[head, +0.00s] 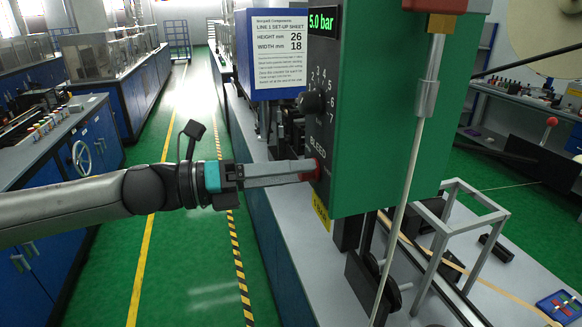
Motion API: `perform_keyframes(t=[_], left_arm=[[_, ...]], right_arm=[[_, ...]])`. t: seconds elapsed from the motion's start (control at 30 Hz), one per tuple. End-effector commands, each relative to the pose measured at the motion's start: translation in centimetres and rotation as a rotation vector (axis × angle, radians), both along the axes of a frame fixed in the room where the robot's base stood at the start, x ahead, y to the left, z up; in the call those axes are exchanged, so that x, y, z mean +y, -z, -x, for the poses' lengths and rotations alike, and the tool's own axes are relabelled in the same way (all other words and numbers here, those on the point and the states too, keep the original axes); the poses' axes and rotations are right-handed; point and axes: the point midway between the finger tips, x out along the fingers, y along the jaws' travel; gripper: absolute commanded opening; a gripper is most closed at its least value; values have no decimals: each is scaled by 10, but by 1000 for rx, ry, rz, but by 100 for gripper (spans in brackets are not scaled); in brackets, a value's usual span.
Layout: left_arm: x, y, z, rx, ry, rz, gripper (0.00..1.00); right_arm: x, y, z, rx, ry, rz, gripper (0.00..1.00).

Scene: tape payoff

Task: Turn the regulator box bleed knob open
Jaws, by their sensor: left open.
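The green regulator box (376,120) fills the upper middle right, and its display (322,22) reads 5.0 bar. On its dark front panel a black dial knob (312,103) sits among printed numbers. Below the word BLEED is the small red bleed knob (311,170), largely covered by my fingers. My left gripper (304,170) comes in from the left with its fingertips at the red knob. Its jaws are open, seen edge-on, and the gap between them is hard to see. I cannot tell whether they touch the knob. My right gripper is out of view.
A set-up sheet (280,50) hangs on a blue box left of the regulator. A grey cable (408,190) runs down in front of the box. A metal frame (462,232) and a small blue tray (560,307) are on the bench. The aisle (190,270) is clear.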

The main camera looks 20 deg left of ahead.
Motion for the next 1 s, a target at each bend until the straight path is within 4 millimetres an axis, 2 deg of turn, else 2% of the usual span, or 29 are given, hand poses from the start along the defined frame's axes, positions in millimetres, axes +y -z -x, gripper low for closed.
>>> perform_keyframes(t=[0.23,0.8,0.83,1.0], left_arm=[[0,0,0,0,0,0,67],[0,0,0,0,0,0,3],[0,0,0,0,0,0,0],[0,0,0,0,0,0,0]], right_arm=[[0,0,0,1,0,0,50],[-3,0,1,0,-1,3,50],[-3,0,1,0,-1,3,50],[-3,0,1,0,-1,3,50]])
